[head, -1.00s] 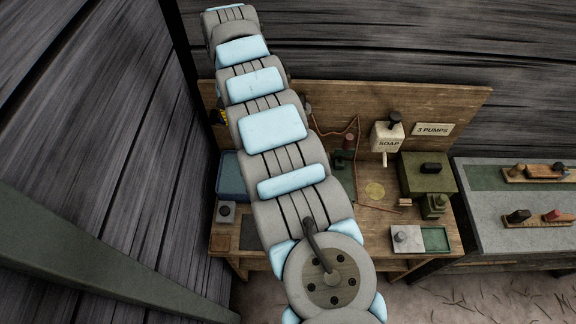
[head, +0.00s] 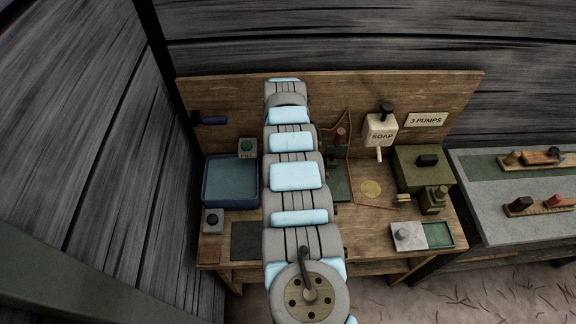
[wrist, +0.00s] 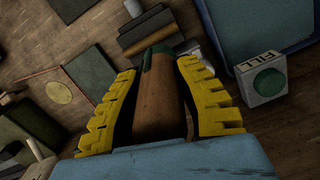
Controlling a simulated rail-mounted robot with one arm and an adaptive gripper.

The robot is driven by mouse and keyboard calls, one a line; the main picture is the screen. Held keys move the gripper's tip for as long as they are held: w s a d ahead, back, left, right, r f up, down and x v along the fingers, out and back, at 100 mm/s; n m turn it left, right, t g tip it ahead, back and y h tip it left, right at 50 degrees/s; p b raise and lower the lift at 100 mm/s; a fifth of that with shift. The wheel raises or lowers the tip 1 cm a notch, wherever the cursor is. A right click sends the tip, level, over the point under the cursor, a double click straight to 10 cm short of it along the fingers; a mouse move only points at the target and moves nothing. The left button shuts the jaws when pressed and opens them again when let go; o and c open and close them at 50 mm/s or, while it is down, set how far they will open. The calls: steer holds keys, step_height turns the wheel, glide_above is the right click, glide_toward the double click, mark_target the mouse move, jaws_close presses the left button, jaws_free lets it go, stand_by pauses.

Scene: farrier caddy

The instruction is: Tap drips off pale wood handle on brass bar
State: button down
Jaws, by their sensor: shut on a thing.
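In the wrist view, my gripper (wrist: 160,100) has its yellow ribbed fingers on both sides of a brown wood handle (wrist: 158,112) and is shut on it. The handle has a green end (wrist: 156,56) pointing away from the camera. Beyond that end are a dull tan bar-like strip (wrist: 150,42) and a dark block (wrist: 146,20); I cannot tell whether they belong to the held tool or whether the strip is the brass bar. No drips can be made out. In the head view my arm hides the gripper and the handle.
A blue tub (head: 206,181) stands at the bench's left, with a FILL button (head: 247,147) behind it. A round yellowish disc (head: 371,188) lies mid-bench.

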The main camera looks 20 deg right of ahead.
steer(key=shift+s+d+f, duration=0.25)
steer(key=shift+d+f, duration=0.2)
steer(key=shift+f, duration=0.15)
steer(key=shift+s+d+f, duration=0.25)
steer(key=shift+d+f, duration=0.15)
steer(key=shift+f, duration=0.2)
steer(key=shift+r, duration=0.1)
steer(key=shift+f+b, duration=2.45)
steer(key=shift+f, duration=0.1)
steer(key=shift+f, duration=0.1)
step_height(320, 180, down, 4)
steer(key=b, duration=0.3)
steer(key=shift+r+b, duration=0.25)
steer(key=shift+b, duration=0.1)
steer(key=shift+r+p, duration=0.95)
steer(key=shift+r, duration=0.05)
